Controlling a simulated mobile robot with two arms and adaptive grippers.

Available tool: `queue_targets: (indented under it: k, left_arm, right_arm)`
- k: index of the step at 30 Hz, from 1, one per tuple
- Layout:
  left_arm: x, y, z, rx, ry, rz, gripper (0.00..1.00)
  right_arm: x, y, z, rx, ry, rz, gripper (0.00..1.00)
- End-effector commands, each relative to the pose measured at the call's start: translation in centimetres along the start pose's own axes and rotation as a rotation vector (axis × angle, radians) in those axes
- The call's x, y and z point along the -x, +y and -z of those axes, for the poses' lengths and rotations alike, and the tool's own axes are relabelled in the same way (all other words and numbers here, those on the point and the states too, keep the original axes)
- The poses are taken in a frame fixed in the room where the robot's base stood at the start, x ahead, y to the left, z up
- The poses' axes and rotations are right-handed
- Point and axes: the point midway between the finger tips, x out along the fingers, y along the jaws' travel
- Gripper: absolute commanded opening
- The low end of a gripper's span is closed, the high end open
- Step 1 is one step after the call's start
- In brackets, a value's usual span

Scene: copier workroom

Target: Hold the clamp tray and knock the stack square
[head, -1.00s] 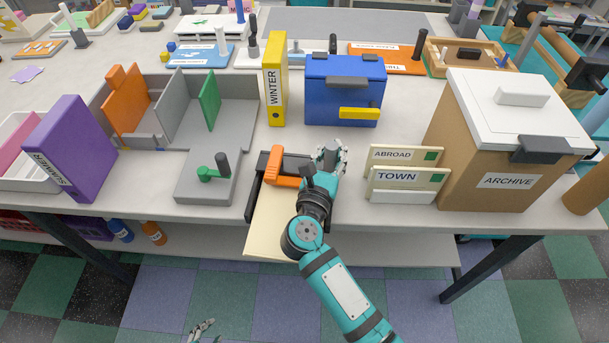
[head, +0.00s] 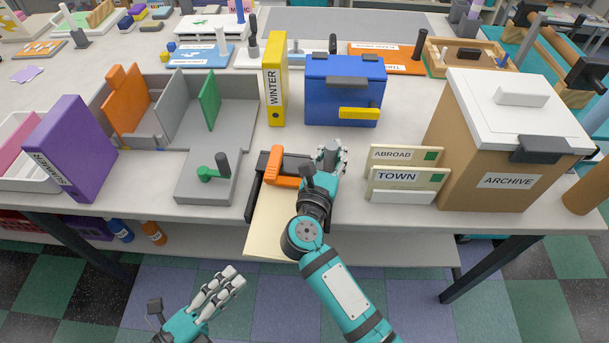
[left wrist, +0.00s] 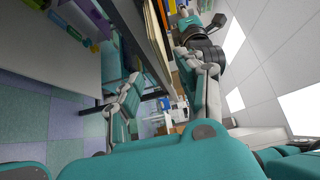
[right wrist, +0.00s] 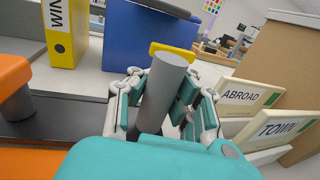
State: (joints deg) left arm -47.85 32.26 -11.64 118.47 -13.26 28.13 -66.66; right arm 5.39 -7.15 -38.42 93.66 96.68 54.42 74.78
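The dark clamp tray (head: 253,198) lies at the table's front edge with an orange clamp (head: 275,167) across it. A cream paper stack (head: 272,222) lies in the tray and sticks out over the front edge. My right gripper (head: 331,158) is at the tray's right side. Its fingers are curled around an upright grey post (right wrist: 164,88), one set on each side, in the right wrist view. My left gripper (head: 198,292) is in front of the table, low over the floor, empty, with its fingers stretched out. The left wrist view shows those fingers (left wrist: 165,95) apart with nothing between them.
A grey fixture with a green knob (head: 207,173) stands left of the tray. A yellow WINTER binder (head: 274,80) and a blue box (head: 345,95) stand behind. ABROAD and TOWN cards (head: 405,178) and an ARCHIVE box (head: 490,150) are at right.

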Motion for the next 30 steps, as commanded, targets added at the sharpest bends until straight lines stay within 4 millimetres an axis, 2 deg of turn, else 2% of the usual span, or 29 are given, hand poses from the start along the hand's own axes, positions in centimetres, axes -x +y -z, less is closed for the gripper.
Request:
queue_targets:
  k: [1, 21, 30]
  left_arm:
    - [-0.4, 0.0, 0.0, -0.002, 0.001, 0.003, 0.38]
    - [-9.7, 0.1, -0.1, -0.001, -0.002, 0.001, 0.38]
    - [-11.6, 0.1, -0.1, 0.001, -0.001, -0.002, 0.38]
  right_arm:
    - [0.1, 0.0, 0.5, 0.003, 0.009, 0.000, 0.00]
    - [0.1, 0.0, 0.5, 0.003, 0.009, 0.000, 0.00]
    - [0.1, 0.0, 0.5, 0.004, 0.010, 0.000, 0.00]
